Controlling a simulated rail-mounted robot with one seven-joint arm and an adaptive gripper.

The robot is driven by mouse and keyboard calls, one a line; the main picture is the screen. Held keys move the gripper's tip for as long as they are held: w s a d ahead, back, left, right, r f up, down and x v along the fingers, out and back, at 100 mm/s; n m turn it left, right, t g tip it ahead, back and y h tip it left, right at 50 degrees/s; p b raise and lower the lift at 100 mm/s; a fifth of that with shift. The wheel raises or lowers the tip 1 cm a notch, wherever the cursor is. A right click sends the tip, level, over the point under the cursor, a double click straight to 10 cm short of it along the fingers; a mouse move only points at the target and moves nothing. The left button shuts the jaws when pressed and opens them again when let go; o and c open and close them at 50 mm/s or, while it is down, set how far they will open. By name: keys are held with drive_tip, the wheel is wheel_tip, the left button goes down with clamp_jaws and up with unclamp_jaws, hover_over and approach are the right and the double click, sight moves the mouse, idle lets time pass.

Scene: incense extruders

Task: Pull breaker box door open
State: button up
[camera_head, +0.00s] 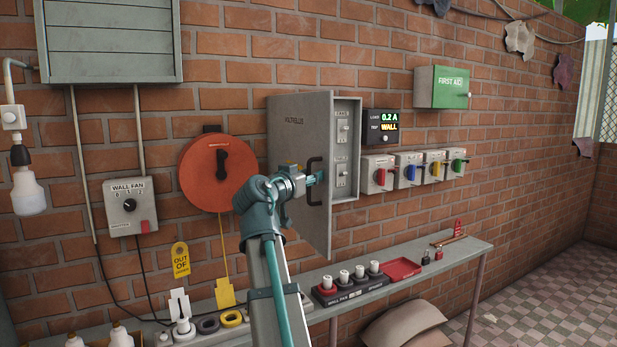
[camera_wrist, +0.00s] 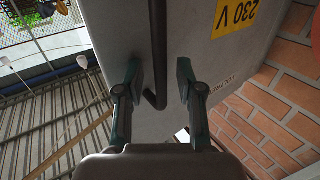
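The grey breaker box door (camera_head: 296,130) stands partly open, swung out from the wall. Two labelled switches show inside the box (camera_head: 347,150) beyond its right edge. A dark bar handle (camera_head: 315,197) is on the door's front near that edge. My gripper (camera_head: 318,178) is at the handle. In the wrist view, my gripper (camera_wrist: 157,75) is open, one finger on each side of the handle (camera_wrist: 156,45), with gaps to both fingers. The door face (camera_wrist: 205,50) lies behind it with a yellow 230 V label (camera_wrist: 237,17).
A red-orange reel (camera_head: 216,172) and wall fan switch (camera_head: 130,205) are on the brick wall left of the door. A load display (camera_head: 382,126) and coloured switches (camera_head: 410,170) are to the right. Below runs a shelf (camera_head: 440,258) with a fuse block (camera_head: 350,287) and red tray (camera_head: 401,269).

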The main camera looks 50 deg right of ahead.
drive_tip(key=shift+a, duration=0.1)
drive_tip(key=v, duration=1.1)
drive_tip(key=shift+a, duration=0.4)
